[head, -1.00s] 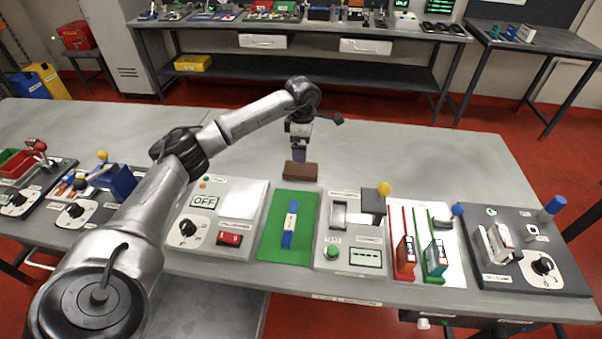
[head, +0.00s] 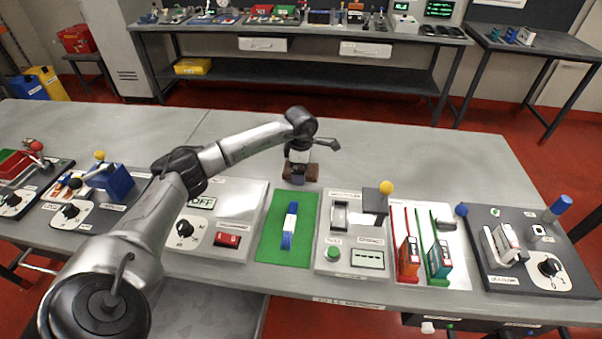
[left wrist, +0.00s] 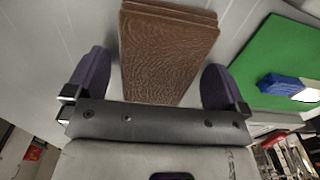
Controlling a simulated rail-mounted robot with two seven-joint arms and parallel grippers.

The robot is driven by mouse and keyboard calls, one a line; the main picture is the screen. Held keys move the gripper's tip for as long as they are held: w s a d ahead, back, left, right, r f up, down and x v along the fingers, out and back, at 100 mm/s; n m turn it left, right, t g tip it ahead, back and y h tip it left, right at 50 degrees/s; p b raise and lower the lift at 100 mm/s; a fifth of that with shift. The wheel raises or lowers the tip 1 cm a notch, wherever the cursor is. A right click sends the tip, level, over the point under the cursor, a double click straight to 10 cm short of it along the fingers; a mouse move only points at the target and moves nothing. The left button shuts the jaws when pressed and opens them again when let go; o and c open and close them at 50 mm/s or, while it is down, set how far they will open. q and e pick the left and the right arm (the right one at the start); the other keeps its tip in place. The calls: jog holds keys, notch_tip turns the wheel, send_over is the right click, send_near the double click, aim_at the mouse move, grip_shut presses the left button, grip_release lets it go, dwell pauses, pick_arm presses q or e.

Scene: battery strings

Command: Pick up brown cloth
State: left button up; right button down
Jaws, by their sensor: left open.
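The brown cloth (head: 313,172) is a folded, flat rectangular stack lying on the grey table behind the green mat. My left gripper (head: 298,179) is lowered over it and hides part of it in the head view. In the left wrist view the cloth (left wrist: 168,50) shows its ribbed brown top and layered edge. The open fingers of my left gripper (left wrist: 158,85) stand on either side of its near end, with a gap at each side. My right gripper is not in view.
The green mat (head: 275,236) with a blue and white battery (head: 290,226) lies just in front of the cloth. A tester panel (head: 326,260) and battery rails (head: 427,215) stand to the right, and an OFF panel (head: 255,195) to the left. The table behind the cloth is clear.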

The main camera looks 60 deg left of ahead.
pick_arm(q)
jog(key=c, duration=0.9)
jog(key=shift+c, duration=0.2)
jog(key=shift+r, duration=0.15)
